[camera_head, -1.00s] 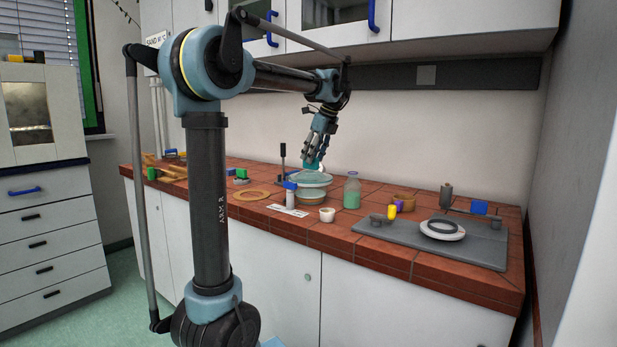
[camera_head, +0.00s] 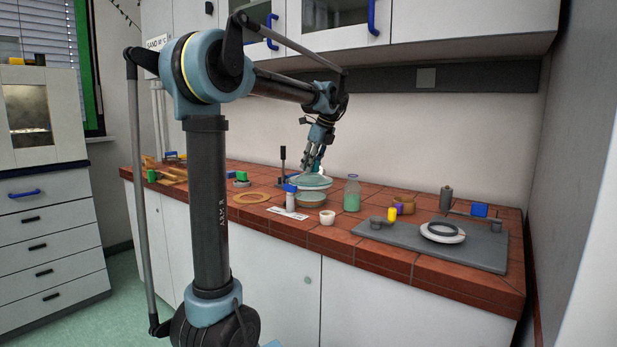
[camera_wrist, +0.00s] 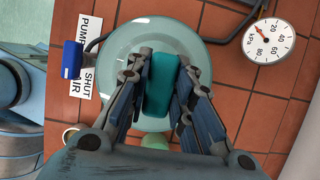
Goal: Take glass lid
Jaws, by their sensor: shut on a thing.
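The glass lid (camera_head: 302,182) is a pale, round, translucent dome with a teal knob. In the head view it is lifted and tilted above a round bowl-like base (camera_head: 311,199) on the tiled bench. My gripper (camera_head: 312,168) is above the lid and shut on its knob. In the wrist view my gripper (camera_wrist: 160,88) has its fingers on both sides of the teal knob (camera_wrist: 161,82), and the lid's rim (camera_wrist: 140,34) shows around them. The fingers hide part of the lid.
A blue-handled valve (camera_wrist: 72,58) and a pressure dial (camera_wrist: 269,41) are near the lid. A grey tray (camera_head: 470,250) lies at the right.

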